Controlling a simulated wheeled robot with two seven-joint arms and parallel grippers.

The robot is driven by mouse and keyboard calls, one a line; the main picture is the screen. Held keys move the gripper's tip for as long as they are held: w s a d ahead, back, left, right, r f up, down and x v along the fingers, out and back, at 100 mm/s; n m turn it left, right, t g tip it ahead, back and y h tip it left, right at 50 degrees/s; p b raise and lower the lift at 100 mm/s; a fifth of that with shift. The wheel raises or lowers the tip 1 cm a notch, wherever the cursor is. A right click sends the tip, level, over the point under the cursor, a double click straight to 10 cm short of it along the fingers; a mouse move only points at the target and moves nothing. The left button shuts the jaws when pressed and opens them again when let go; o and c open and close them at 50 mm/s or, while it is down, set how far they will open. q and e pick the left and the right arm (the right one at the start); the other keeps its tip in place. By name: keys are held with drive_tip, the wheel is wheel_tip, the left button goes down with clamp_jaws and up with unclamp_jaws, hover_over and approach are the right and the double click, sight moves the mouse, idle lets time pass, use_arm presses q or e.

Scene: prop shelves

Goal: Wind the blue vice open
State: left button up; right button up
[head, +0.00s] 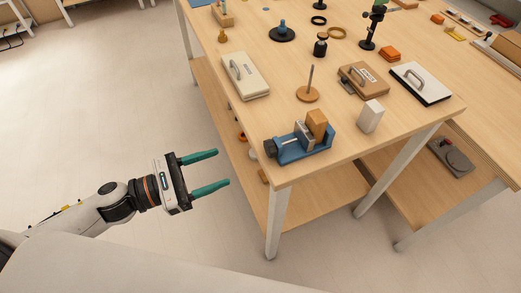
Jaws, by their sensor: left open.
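The blue vice (290,157) sits on the near corner of the wooden table. Its dark handle end (270,149) faces left, towards my left gripper. A wooden block (317,123) stands at the vice, next to its grey jaw; I cannot tell if it is clamped. My left gripper (219,168) is open and empty, with two green fingers apart and pointing right. It is left of the vice, off the table's edge, and touches nothing. My right gripper is not in view.
Close to the vice are a white block (370,116), a disc with an upright peg (308,94) and a white handled board (245,76). A black-edged white board (420,83) lies at the right. A lower shelf (325,200) is under the tabletop. Floor left of the table is clear.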

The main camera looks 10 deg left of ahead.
sight(267, 150)
use_arm(q)
drive_tip(key=p+x, duration=0.2)
drive_tip(key=x, duration=0.8)
drive_tip(key=shift+w+d+r+p, duration=0.1)
drive_tip(key=shift+w+d+p, duration=0.1)
drive_tip(key=shift+p, duration=0.15)
drive_tip(key=shift+w+d, duration=0.2)
drive_tip(key=shift+d, duration=0.15)
drive_tip(key=c, duration=1)
drive_tip(key=shift+n, duration=0.7)
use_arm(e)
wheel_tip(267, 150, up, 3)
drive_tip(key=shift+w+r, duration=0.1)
use_arm(q)
drive_tip(key=o, duration=1)
